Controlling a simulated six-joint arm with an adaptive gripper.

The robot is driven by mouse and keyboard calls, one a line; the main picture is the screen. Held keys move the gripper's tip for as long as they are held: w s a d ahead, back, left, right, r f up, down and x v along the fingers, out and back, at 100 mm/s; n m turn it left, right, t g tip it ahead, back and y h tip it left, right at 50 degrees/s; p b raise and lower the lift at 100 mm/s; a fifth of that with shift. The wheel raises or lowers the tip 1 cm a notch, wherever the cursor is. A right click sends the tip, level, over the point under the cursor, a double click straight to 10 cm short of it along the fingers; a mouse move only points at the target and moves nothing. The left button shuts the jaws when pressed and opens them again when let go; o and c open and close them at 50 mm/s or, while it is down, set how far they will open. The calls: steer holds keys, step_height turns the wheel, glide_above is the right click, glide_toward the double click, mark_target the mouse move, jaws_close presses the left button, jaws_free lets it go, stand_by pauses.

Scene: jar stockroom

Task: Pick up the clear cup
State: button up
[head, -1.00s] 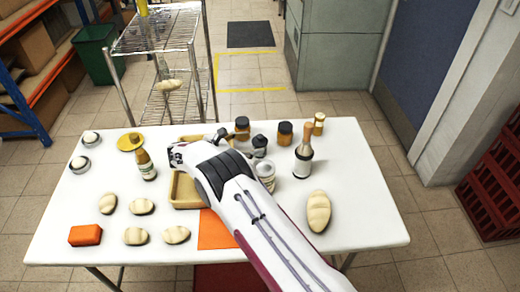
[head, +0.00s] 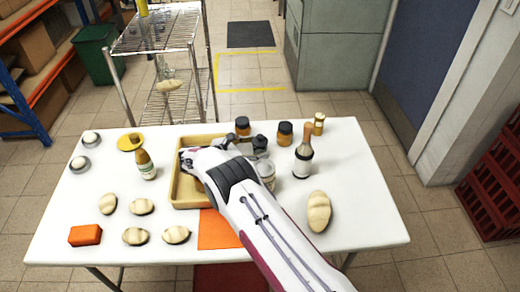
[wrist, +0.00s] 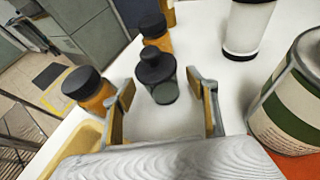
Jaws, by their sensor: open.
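No plainly clear cup stands out in either view. A small dark grey, see-through-looking vessel with a black top (wrist: 164,92) stands upright on the table, between and just beyond my fingertips in the wrist view. It also shows in the head view (head: 261,146), partly behind my gripper. I cannot tell whether it is the clear cup. My gripper (wrist: 163,86) is open and low over the table, with one finger to each side of that vessel. Nothing is held. In the head view my arm hides part of the table.
Amber jars with black lids (wrist: 88,88) (head: 284,133) stand close behind and left. A white can with a green band (wrist: 284,112) is close right. A wooden tray (head: 187,203) lies left of my gripper.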

steer(key=shift+c, duration=0.5)
steer(key=c, duration=1)
steer(key=shift+r, duration=0.15)
steer(key=shift+r, duration=0.8)
steer(key=r, duration=1)
steer(key=shift+s+a+r, duration=0.1)
steer(key=shift+a+r, duration=0.1)
steer(key=shift+r, duration=0.05)
steer(key=s+a, duration=1)
steer(key=a, duration=0.4)
steer(key=shift+a+f, duration=0.2)
steer(key=shift+a, duration=0.1)
